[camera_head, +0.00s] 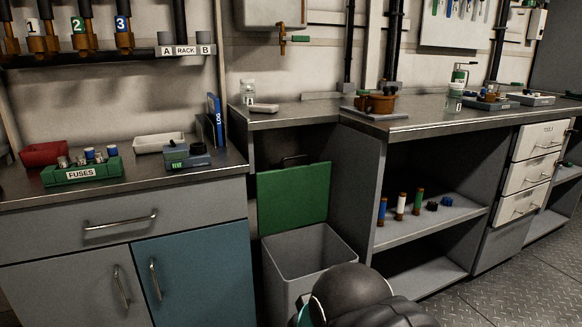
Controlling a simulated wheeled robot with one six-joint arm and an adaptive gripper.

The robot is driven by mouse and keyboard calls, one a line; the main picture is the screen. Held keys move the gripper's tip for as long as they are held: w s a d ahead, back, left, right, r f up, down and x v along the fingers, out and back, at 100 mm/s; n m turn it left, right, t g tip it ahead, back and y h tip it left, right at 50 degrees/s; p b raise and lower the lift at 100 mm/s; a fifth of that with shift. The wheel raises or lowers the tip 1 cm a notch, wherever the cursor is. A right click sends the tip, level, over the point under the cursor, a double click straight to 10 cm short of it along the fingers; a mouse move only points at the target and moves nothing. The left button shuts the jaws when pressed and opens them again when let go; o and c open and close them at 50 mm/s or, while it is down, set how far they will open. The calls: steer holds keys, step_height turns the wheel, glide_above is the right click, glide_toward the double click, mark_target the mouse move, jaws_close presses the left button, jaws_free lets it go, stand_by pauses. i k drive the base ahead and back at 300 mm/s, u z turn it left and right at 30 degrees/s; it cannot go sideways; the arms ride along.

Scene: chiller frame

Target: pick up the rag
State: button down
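I cannot make out a clear rag. A small pale flat item (263,108) lies on the middle counter in front of a glass jar, near the counter's left end; it may be a folded cloth, but it is too small to tell. Dark rounded parts of my own arm show at the bottom centre, in front of the bin. My gripper's fingertips do not show.
An open grey bin (318,243) with a raised green lid (293,198) stands in the gap between the counters. A green fuse tray (82,174), red bin (45,153) and white tray (158,143) sit on the left counter. Open shelves (435,218) hold small cylinders.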

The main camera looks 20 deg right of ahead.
mark_target(256, 108)
steer(key=k, duration=0.45)
steer(key=z, duration=0.9)
steer(key=i, duration=0.9)
steer(key=u, duration=0.1)
